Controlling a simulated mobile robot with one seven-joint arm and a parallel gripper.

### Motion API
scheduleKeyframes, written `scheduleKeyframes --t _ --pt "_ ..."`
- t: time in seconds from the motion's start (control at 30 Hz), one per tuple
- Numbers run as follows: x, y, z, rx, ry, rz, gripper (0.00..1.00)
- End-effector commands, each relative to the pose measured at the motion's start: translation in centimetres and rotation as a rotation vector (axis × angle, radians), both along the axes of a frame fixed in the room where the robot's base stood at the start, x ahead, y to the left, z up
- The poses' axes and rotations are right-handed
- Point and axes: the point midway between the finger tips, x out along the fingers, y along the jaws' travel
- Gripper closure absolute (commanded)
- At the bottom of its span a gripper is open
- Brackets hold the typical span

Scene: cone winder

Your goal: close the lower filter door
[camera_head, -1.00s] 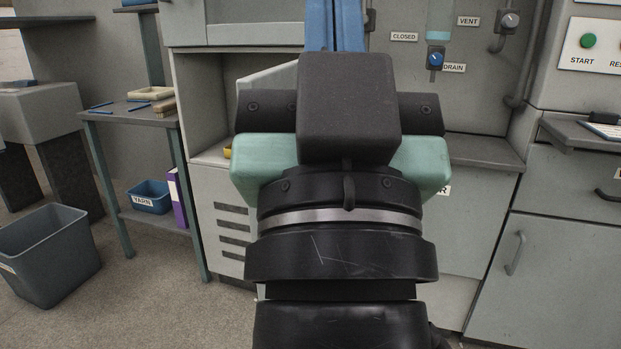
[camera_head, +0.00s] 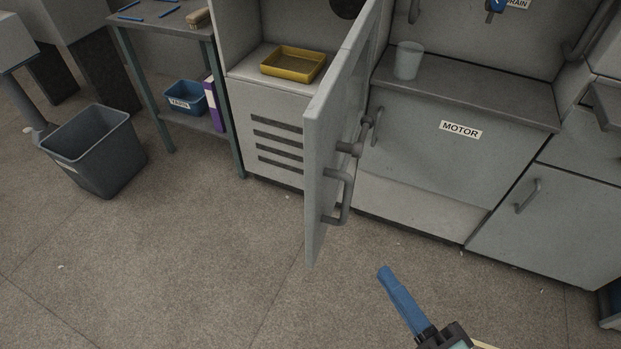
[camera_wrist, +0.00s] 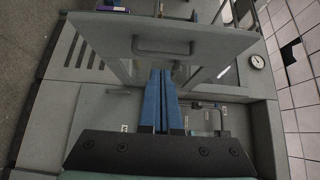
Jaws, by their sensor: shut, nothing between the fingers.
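The lower filter door (camera_head: 338,125) is a grey panel standing open, swung out from the cabinet front, seen almost edge-on in the head view. It has a bar handle (camera_head: 343,197) and a round knob-like latch on its right face. In the wrist view the door (camera_wrist: 218,38) spans the top, with its handle (camera_wrist: 165,48) beyond my fingertips. My gripper (camera_head: 384,272) has blue fingers pressed together, empty, low and right of the door in the head view. In the wrist view the gripper (camera_wrist: 161,73) points toward the door; I cannot tell the exact gap, but no contact shows.
The open compartment holds a yellow tray (camera_head: 293,65). A cup (camera_head: 408,60) stands on the ledge above the MOTOR panel (camera_head: 440,150). A grey bin (camera_head: 95,150) and a side table (camera_head: 165,18) stand at left. The floor before the door is clear.

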Motion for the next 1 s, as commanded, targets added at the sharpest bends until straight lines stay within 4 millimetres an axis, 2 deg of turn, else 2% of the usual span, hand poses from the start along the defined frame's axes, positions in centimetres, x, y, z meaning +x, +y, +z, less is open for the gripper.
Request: scheduleKeyframes --t 0.13,0.27,0.63,0.8,1.0 --pt "0.4 0.4 0.0 0.011 -0.001 0.002 1.0" --pt "2.0 1.5 0.0 0.01 -0.002 0.004 1.0" --pt "8.6 5.6 0.0 0.007 -0.004 0.004 1.0" --pt "8.9 8.1 -0.1 0.009 0.0 0.002 1.0" --pt "9.2 9.2 0.0 0.007 -0.002 0.0 1.0"
